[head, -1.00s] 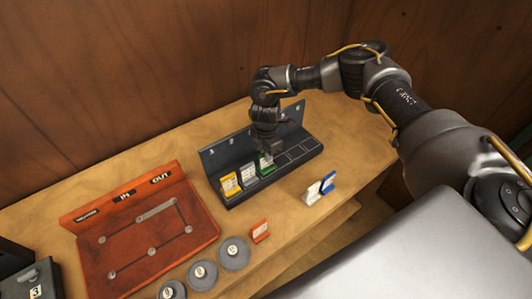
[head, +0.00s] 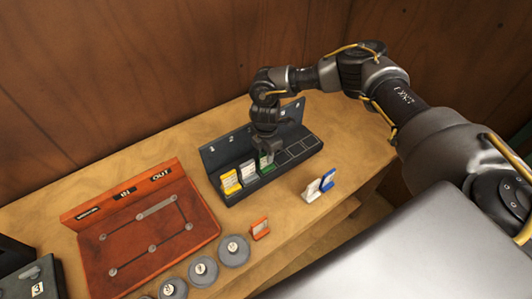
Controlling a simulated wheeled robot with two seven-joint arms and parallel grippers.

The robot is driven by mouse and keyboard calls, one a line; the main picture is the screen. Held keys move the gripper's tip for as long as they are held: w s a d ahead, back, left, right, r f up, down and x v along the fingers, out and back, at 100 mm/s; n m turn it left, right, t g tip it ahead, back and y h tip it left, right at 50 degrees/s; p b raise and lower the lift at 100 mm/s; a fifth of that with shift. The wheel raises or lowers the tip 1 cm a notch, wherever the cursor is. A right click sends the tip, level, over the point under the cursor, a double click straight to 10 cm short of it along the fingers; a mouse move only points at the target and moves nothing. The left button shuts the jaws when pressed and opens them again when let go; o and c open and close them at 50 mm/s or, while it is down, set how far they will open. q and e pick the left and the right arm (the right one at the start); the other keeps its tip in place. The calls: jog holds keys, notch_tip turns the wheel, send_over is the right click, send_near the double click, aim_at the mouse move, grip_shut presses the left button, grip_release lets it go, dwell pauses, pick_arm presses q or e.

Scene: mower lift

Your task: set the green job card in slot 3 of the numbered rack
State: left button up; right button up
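The dark numbered rack (head: 309,149) stands on the bench near the wall. A yellow-edged card (head: 230,183) and a grey-white card (head: 247,172) stand in its two leftmost slots. My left gripper is out of view.
A white card (head: 312,191) and a blue card (head: 328,180) stand in front of the rack. An orange card (head: 260,229) stands near several grey discs (head: 234,251). A red-brown board (head: 172,250) lies to the left. The bench's front edge is close.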

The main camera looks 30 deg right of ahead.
jog(key=shift+r+b, duration=0.35)
jog(key=shift+r, duration=0.05)
notch_tip(320, 180, up, 11)
jog(key=b, duration=0.4)
jog(key=shift+r, duration=0.2)
